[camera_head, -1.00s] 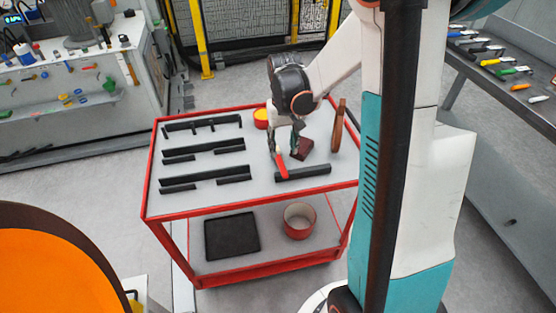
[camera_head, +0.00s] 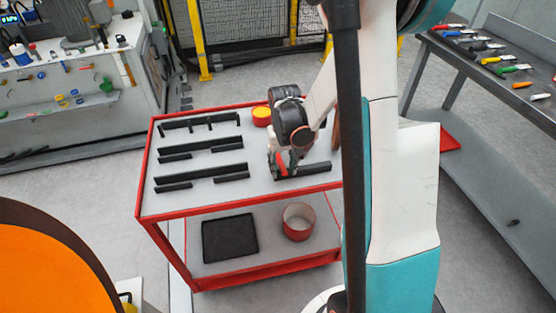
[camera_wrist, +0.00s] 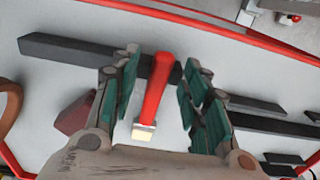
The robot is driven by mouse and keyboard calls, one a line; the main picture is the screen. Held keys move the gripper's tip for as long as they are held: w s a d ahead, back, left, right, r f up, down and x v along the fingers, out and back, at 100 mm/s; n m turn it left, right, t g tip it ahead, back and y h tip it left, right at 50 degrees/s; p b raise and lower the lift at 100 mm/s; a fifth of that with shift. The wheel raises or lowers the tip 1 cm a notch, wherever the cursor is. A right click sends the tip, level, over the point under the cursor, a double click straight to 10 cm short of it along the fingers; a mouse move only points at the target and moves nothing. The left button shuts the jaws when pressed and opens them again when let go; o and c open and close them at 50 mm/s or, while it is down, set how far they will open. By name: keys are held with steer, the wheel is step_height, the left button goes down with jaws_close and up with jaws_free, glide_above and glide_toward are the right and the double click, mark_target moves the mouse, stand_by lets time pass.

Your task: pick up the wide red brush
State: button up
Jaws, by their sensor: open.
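The wide red brush (camera_wrist: 155,88) lies on the cart's grey top in the wrist view. Its red handle points up the picture and its end overlaps a black bar; the metal collar and pale bristles are nearest my palm. My gripper (camera_wrist: 161,72) is open, with green-padded fingers on the left and right of the handle, and visible gaps on both sides. In the head view a bit of the red handle (camera_head: 283,163) shows beside my gripper (camera_head: 290,172), which hides the rest. I cannot tell the exact height of the fingertips.
The black bar (camera_wrist: 70,50) runs across by the handle end. A dark red block (camera_wrist: 77,115) lies left of my fingers. More black rails (camera_head: 202,148) stand on the cart's left half, and a yellow-topped red pot (camera_head: 262,116) at its back. The cart has a red rim (camera_head: 215,212).

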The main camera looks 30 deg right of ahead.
steer(key=shift+r, duration=0.1)
jaws_close()
